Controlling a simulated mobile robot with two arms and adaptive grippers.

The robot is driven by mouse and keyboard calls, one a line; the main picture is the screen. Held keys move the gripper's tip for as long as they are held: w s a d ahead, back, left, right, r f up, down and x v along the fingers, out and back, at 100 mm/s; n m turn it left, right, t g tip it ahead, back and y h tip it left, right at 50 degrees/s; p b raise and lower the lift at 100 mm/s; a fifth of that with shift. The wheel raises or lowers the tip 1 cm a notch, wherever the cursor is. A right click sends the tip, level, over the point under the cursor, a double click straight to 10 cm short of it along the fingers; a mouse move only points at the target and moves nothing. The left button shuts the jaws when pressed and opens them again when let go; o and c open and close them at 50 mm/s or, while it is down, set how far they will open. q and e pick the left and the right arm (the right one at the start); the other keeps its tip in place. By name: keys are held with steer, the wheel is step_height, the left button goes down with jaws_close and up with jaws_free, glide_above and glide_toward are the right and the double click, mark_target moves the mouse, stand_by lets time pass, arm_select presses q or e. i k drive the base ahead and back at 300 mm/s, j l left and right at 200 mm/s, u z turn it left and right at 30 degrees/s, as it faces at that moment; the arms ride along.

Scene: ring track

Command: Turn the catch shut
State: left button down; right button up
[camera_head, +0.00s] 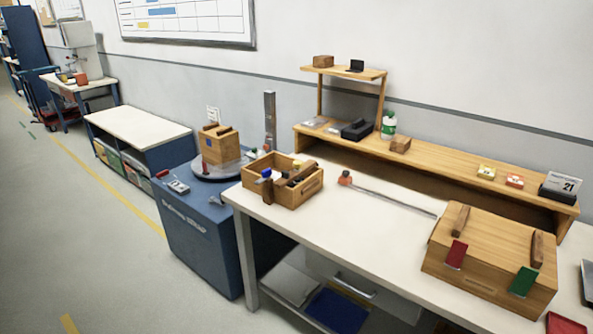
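No part clearly reads as the catch at this distance. A wooden box (460,284) with a closed-looking top stands at the right of the white table. It carries two dark wooden bars (460,219) on top, and a red tab (455,255) and a green tab (523,282) at its front edge. An open wooden crate (292,195) with a dark upright piece stands at the table's left end. Neither gripper is in view.
The round plate is on a blue cabinet (200,245) left of the white table (345,230). A long metal rod (395,201) lies on the table. A wooden shelf (440,160) runs along the back. Grey floor (80,250) is clear at the left.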

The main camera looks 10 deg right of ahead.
mark_target(266, 173)
steer(key=i+j+z, duration=0.15)
steer(key=i+j, duration=0.55)
